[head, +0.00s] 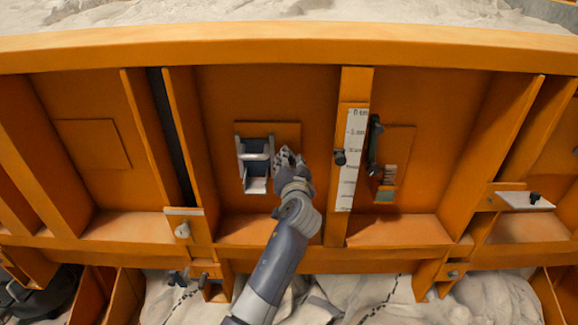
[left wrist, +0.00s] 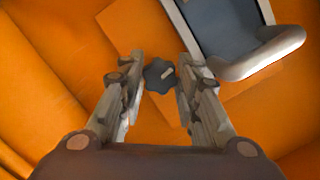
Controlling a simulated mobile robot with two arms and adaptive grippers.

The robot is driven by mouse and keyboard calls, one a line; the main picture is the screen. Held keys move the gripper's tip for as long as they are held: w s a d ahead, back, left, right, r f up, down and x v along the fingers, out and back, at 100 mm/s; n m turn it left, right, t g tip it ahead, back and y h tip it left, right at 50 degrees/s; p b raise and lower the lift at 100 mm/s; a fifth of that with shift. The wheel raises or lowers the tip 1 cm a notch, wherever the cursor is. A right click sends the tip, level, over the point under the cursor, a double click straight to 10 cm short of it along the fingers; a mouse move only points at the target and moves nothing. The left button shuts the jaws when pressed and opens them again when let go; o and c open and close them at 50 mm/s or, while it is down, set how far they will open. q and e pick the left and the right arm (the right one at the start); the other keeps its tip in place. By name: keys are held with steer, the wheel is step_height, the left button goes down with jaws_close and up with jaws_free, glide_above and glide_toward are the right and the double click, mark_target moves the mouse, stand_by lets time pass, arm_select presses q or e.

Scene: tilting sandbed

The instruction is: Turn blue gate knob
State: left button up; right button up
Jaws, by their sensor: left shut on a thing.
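The gate knob (left wrist: 159,76) is a dark blue-grey lobed knob with a small pale mark on its face. It shows in the left wrist view, between the two fingers of my left gripper (left wrist: 160,80), which is shut on it. In the head view my left gripper (head: 287,158) reaches up to the orange wall, just right of the grey gate chute (head: 256,165). There the gripper hides the knob. The grey frame with its pale rounded bar (left wrist: 262,55) is at the upper right in the left wrist view, close to the right finger. My right gripper is not in view.
Further right is a black handle (head: 375,145). Orange ribs divide the wall, and a ledge (head: 400,229) runs below. Sand lies above the top rim.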

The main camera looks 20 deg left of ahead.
arm_select(q)
steer(key=m+b, duration=0.1)
steer(key=m, duration=0.2)
steer(key=m+y, duration=0.1)
steer(key=m, duration=0.1)
steer(key=shift+f+m+y+b, duration=0.2)
steer(key=shift+m+y+b, duration=0.1)
steer(key=shift+m+b, duration=0.1)
steer(key=shift+f+m+t, duration=0.1)
steer(key=shift+m+t, duration=0.5)
steer(key=shift+m, duration=2.4)
steer(key=shift+m+t, duration=0.6)
steer(key=shift+m, duration=2.4)
steer(key=o, duration=1.1)
steer(key=shift+c, duration=0.2)
steer(key=v, duration=1.2)
